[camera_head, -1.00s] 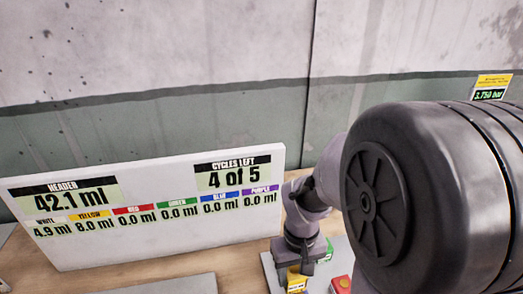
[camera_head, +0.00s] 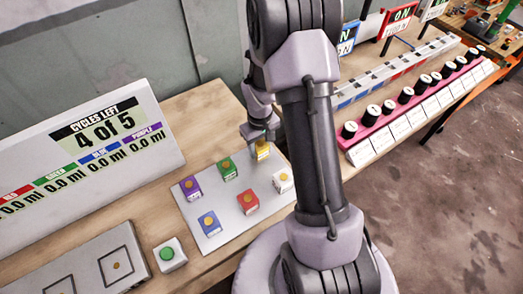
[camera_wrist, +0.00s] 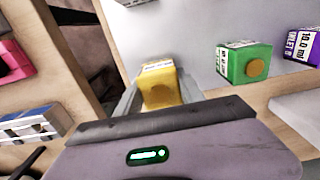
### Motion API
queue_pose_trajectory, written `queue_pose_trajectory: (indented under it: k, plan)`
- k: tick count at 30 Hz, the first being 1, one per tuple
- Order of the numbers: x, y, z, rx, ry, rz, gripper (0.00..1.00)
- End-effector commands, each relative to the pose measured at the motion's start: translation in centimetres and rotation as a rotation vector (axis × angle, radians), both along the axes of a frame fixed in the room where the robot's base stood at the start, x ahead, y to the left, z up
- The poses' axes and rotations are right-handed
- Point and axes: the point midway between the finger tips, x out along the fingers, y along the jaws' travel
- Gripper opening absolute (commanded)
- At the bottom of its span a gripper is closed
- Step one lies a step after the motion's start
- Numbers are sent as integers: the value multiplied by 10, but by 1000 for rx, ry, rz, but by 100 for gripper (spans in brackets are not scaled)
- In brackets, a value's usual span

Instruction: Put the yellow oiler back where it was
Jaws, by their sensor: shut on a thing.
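The yellow oiler (camera_head: 262,151) is a small yellow block with a white label and an orange-brown round spot. It is at the back right corner of the grey board (camera_head: 222,200). My gripper (camera_head: 261,136) points down and is shut on it. In the wrist view the yellow oiler (camera_wrist: 160,86) sits between the two fingers. I cannot tell whether its base touches the board. The green oiler (camera_head: 227,168) stands to its left on the board, and also shows in the wrist view (camera_wrist: 244,64).
The board also holds purple (camera_head: 190,187), red (camera_head: 248,202), white (camera_head: 283,180) and blue (camera_head: 209,223) oilers. A green button box (camera_head: 169,254) and a grey plate with square outlines (camera_head: 85,270) are front left. A sign (camera_head: 105,150) stands behind. A pink rack (camera_head: 405,118) is right.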

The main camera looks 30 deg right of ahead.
Motion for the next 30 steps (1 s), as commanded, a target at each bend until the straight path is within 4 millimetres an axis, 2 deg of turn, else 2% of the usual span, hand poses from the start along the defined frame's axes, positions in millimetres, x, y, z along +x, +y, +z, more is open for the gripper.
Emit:
queue_pose_trajectory:
  k: [1,2,12,13,16,25,28,30]
  plan:
    - [0,0,-13,0,1,1,1]
    - [0,0,-16,0,1,1,1]
    - [0,0,-19,0,-1,0,1]
    - [0,0,-18,0,0,0,49]
    - [0,0,-17,0,0,0,67]
    - [0,0,-15,0,-1,0,67]
    - [1,0,0,-1,-4,0,67]
    - [1,0,20,-1,-5,-1,67]
